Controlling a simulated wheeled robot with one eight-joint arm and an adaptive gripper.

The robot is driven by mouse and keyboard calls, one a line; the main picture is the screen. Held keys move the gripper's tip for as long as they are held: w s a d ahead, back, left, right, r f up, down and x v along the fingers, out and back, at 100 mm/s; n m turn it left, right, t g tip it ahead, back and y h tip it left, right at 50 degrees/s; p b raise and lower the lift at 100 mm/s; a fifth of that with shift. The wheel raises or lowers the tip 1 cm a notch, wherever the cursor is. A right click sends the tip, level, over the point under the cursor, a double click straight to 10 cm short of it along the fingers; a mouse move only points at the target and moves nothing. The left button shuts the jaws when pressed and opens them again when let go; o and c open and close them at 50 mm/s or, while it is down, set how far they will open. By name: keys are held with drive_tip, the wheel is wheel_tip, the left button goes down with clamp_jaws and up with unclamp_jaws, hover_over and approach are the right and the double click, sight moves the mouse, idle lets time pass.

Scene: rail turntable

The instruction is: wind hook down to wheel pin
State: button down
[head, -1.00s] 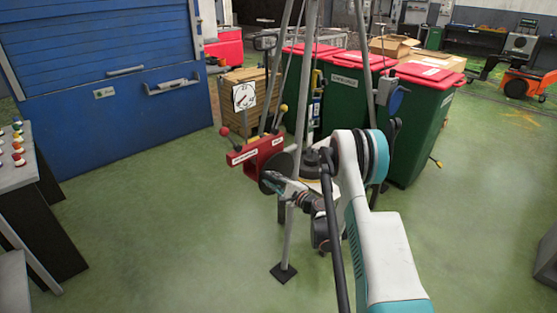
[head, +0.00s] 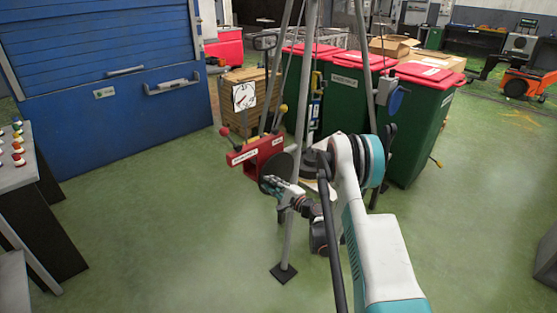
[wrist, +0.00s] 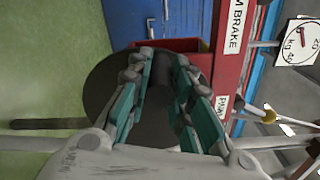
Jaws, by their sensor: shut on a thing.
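A red winch (head: 262,150) with white labels is fixed to a grey tripod leg. Its dark round disc (head: 277,172) faces my gripper (head: 272,185). In the wrist view my gripper (wrist: 160,105) has its teal finger pads in front of the dark disc (wrist: 105,85). The fingers are shut on a part of the winch, apparently its crank handle, which they mostly hide. The red winch body (wrist: 232,50) shows beyond, with a label ending in "M BRAKE". I cannot make out the hook or the wheel pin.
Tripod legs (head: 290,235) stand close around my arm. A white dial (head: 244,96) hangs behind the winch before a wooden crate (head: 270,95). Green bins (head: 345,105) with red lids stand behind. A control desk (head: 18,165) is at left. The green floor is clear in front.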

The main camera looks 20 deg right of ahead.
drive_tip(key=shift+f, duration=0.1)
drive_tip(key=shift+s+a+f+n, duration=0.1)
drive_tip(key=shift+a+f+n, duration=0.1)
drive_tip(key=shift+f+n, duration=0.8)
drive_tip(key=shift+r, duration=0.15)
drive_tip(key=shift+n, duration=0.3)
drive_tip(key=shift+f+n, duration=0.9)
drive_tip(key=shift+n, duration=0.2)
drive_tip(key=shift+d+f+n, duration=0.25)
drive_tip(key=shift+f+n, duration=0.65)
drive_tip(key=shift+n, duration=0.4)
